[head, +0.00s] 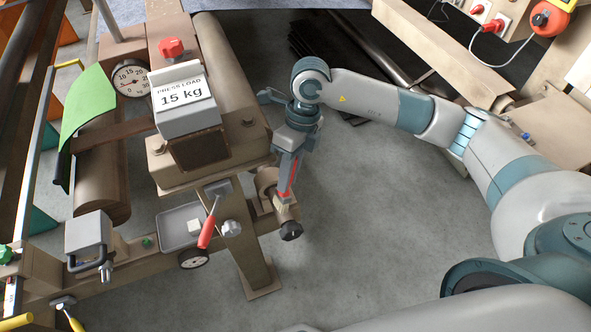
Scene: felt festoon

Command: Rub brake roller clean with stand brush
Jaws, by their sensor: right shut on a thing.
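My right gripper (287,190) reaches down from the right arm to the end of the machine's front beam. It is shut on a slim thing with a red strip, which looks like the stand brush (293,178); the fingers hide much of it. A small tan roller (266,180), which looks like the brake roller, sits just left of the fingertips, partly hidden by the gripper. The brush's lower end is at or very near the roller and its bracket; I cannot tell whether they touch. My left gripper is not in view.
A black knob (291,230) sticks out below the gripper. The press load box (185,103) stands behind left. The floor (370,220) to the right is clear.

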